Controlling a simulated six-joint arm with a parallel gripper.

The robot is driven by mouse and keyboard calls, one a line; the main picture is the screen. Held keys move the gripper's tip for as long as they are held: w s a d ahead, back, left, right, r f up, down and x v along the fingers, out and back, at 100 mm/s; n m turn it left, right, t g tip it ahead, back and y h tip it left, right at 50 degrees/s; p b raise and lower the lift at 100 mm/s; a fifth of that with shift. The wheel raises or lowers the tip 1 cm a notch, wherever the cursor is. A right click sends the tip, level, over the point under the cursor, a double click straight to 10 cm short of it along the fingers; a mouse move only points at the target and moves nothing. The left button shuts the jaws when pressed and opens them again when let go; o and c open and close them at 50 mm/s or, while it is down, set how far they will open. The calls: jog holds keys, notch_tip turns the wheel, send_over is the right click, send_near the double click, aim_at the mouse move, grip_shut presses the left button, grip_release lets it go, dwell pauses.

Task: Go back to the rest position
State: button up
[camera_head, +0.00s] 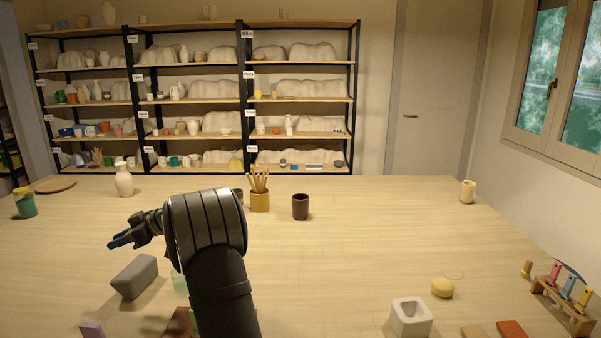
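My gripper (122,242) is at the left, above the wooden table (340,260), with its fingers pointing left. The fingers look close together, but the view is too small to tell whether they are open or shut. No object shows clearly between them. My arm rises from the bottom edge and bends left, hiding part of the table behind it. The grey block (135,277) lies below the gripper, apart from it.
A white vase (124,180), green cup (25,203), brush pot (260,200) and dark cup (300,207) stand toward the back. A white square pot (410,318), yellow sponge (442,287) and tool rack (565,300) are at right. The table's middle right is clear.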

jog(key=shift+s+a, duration=0.2)
jog(key=shift+a, duration=0.8)
jog(key=shift+s+a, duration=0.2)
jog(key=shift+a, duration=0.75)
jog(key=shift+o, duration=0.3)
